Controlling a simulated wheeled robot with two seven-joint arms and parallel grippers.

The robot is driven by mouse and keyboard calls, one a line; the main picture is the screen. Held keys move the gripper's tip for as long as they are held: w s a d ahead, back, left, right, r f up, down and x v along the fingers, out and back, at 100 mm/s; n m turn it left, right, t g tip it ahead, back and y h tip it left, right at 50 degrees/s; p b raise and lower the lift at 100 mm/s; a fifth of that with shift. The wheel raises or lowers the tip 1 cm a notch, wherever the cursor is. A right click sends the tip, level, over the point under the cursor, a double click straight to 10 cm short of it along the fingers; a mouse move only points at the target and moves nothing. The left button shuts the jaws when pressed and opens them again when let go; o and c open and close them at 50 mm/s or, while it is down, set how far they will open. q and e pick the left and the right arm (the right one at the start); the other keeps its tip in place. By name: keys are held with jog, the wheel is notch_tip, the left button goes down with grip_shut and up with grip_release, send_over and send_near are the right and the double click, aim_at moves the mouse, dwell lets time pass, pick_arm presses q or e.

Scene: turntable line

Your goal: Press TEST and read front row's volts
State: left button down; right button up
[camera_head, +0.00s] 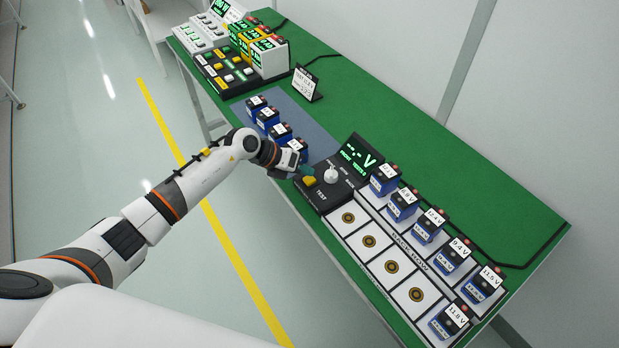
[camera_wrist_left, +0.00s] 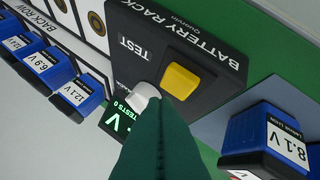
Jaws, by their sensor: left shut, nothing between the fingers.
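The black battery rack tester (camera_head: 322,194) has a yellow TEST button (camera_head: 309,181), a white knob (camera_head: 331,175) and a display (camera_head: 358,157) with dashes before a V. In the left wrist view the yellow button (camera_wrist_left: 180,80) and white knob (camera_wrist_left: 143,97) lie just beyond my shut left gripper (camera_wrist_left: 164,105). My left gripper (camera_head: 303,171) is empty, beside the button; contact cannot be told. The display's lower line reads TESTS 0 (camera_wrist_left: 122,118). The front row (camera_head: 391,266) has several bare round contacts and one blue battery (camera_head: 449,321) labelled 11.8 V at its near end. My right gripper is not in view.
Several labelled blue batteries, including one marked 9.4 V (camera_head: 452,258), stand in the back row. More blue batteries (camera_head: 268,117) stand on a grey mat beyond the tester. A small sign (camera_head: 306,84) and button panels (camera_head: 226,70) are farther away. Green tabletop (camera_head: 480,187) behind the rack is mostly clear.

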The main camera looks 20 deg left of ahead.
aim_at(305, 180)
pick_arm(q)
jog(key=shift+f, duration=0.15)
dwell(0.8)
jog(key=shift+f+b, duration=0.3)
jog(key=shift+f+b, duration=0.3)
jog(key=shift+f, duration=0.1)
dwell(0.8)
jog(key=shift+r, duration=0.1)
jog(key=shift+r+p, duration=0.75)
notch_tip(305, 180, up, 5)
jog(key=p, duration=0.4)
jog(key=shift+d, duration=0.1)
dwell(0.6)
